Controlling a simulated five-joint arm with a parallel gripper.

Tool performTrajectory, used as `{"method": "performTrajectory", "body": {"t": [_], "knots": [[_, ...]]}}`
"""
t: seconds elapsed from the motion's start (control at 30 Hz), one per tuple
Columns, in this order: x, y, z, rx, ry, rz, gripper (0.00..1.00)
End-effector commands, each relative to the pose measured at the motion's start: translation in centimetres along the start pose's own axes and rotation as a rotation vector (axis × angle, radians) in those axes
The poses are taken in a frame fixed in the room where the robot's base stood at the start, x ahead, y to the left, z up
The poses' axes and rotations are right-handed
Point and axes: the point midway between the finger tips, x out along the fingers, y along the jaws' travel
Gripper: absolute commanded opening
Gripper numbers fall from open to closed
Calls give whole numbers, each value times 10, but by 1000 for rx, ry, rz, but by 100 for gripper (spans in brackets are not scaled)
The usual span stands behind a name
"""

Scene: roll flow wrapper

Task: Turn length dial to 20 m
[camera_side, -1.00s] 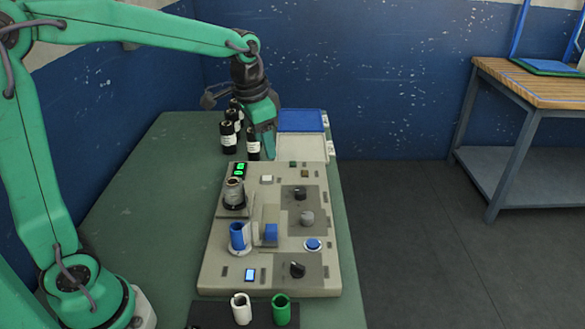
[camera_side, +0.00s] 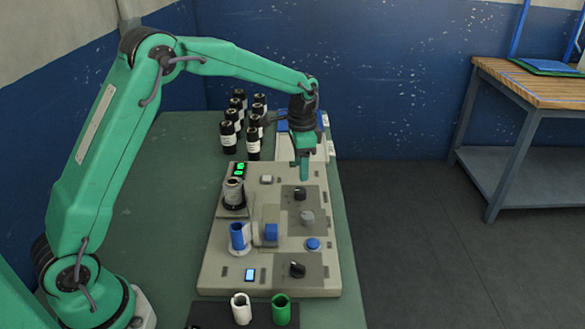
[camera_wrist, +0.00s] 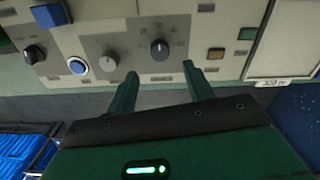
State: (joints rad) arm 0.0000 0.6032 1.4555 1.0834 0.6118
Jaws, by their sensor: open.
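A black dial (camera_side: 300,193) with a pale pointer line sits on a grey plate near the far end of the machine's panel. In the wrist view this black dial (camera_wrist: 159,49) has small printed marks around it, too small to read surely. A grey dial (camera_side: 307,217) and another black dial (camera_side: 297,269) sit nearer the camera. I cannot read which is the length dial. My gripper (camera_side: 304,179) points down just above and behind the far black dial. In the wrist view my gripper (camera_wrist: 161,82) is open and empty, its fingers apart below the dial.
The panel also carries a blue button (camera_side: 313,244), a blue cup-like part (camera_side: 239,236) and a green display (camera_side: 239,169). Several dark bottles (camera_side: 253,143) stand behind it to the left. White and green rolls (camera_side: 281,310) stand at the front. The green tabletop (camera_side: 160,190) is free at left.

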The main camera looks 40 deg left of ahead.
Motion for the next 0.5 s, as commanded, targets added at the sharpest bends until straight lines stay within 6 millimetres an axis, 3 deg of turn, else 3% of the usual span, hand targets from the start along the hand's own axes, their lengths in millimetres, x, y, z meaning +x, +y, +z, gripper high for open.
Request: {"method": "performTrajectory", "body": {"t": [0.27, 0.5], "knots": [[7, 0, 0, -1, -1, 0, 52], [31, 0, 1, -1, -2, 1, 52]]}}
